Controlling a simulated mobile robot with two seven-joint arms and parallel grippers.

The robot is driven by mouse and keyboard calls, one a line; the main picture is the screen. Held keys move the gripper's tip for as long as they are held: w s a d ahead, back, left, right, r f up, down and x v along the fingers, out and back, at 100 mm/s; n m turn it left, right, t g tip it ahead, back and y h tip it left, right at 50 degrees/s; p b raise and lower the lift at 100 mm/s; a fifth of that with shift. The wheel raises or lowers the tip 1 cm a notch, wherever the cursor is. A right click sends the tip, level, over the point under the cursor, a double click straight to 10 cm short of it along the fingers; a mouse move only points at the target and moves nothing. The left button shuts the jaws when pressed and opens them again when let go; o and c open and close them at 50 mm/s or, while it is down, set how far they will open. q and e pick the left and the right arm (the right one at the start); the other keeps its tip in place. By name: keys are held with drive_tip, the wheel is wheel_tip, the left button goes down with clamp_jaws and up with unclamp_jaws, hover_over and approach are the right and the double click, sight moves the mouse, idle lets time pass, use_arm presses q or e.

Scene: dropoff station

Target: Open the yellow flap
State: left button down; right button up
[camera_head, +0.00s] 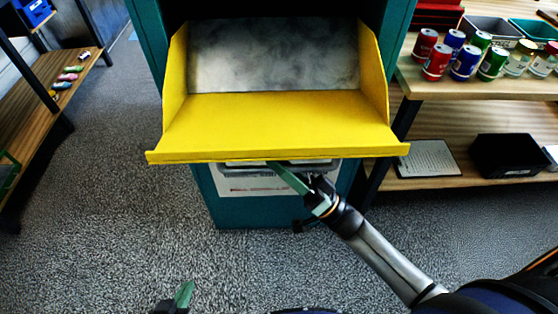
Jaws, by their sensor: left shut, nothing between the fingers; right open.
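The yellow flap (275,122) is hinged out from the teal dropoff station (147,45). It lies lowered towards me, with raised side walls, and a grey metallic opening (275,55) shows behind it. My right gripper (290,185) is open just below the flap's front lip, and its green-padded finger reaches up to the lip's underside near the middle. I cannot tell whether it touches. My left gripper (181,296) is shut and empty at the bottom edge, well below and left of the flap; only its tip shows.
A wooden shelf (480,86) at the right holds several cans (466,62) and bins, with a black box (504,155) and a paper sheet (430,158) below. Another wooden shelf (40,98) stands at the left. The carpeted floor (120,190) between is clear.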

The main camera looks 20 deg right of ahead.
drive_tip(key=b+v, duration=0.2)
drive_tip(key=v, duration=1)
drive_tip(key=shift+d, duration=0.2)
drive_tip(key=shift+s, duration=0.15)
drive_tip(key=shift+f, duration=0.2)
